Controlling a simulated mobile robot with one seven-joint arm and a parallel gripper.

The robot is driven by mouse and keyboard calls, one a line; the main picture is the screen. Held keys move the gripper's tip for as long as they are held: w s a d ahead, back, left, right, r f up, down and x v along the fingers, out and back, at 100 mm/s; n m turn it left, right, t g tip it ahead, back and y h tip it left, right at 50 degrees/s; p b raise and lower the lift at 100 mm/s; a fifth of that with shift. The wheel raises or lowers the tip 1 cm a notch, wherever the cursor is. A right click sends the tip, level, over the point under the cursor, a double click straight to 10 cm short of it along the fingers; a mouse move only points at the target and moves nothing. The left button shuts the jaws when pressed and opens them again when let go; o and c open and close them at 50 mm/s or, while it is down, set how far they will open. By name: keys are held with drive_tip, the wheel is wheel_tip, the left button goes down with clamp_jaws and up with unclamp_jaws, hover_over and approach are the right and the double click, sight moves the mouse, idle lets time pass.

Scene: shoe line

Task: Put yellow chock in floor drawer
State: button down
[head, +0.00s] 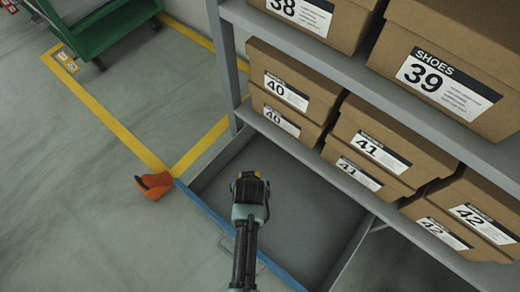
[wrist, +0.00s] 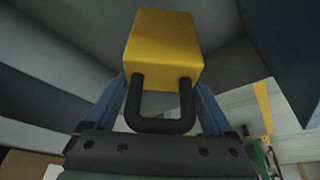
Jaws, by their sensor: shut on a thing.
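The yellow chock (wrist: 162,48), a yellow block with a black loop handle, is in the wrist view. My gripper (wrist: 160,95) is shut on its handle, with a blue finger on either side. In the head view my gripper (head: 250,187) is over the open floor drawer; a little yellow shows at its tip, and the rest of the chock is hidden there. The floor drawer (head: 292,188) is a grey, wide tray with a blue front edge, pulled out below the shelf. Its visible floor is bare. I cannot tell how high the chock is above it.
An orange chock (head: 153,186) lies on the floor by the drawer's left front corner. Shelves with shoe boxes (head: 375,150) stand over the back and right of the drawer. A grey post (head: 223,65) rises at its back left. A green cart (head: 108,28) stands far left.

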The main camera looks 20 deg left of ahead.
wheel_tip(320, 180, down, 9)
drive_tip(key=b, duration=0.6)
drive_tip(key=shift+f+b, duration=0.2)
drive_tip(key=shift+b, duration=0.15)
drive_tip(key=shift+r, duration=0.1)
unclamp_jaws()
drive_tip(key=shift+f, duration=0.2)
drive_tip(key=shift+r, duration=0.1)
drive_tip(key=p+v, duration=0.8)
drive_tip(key=v, duration=0.4)
drive_tip(key=shift+p, duration=0.35)
drive_tip(key=shift+r, duration=0.1)
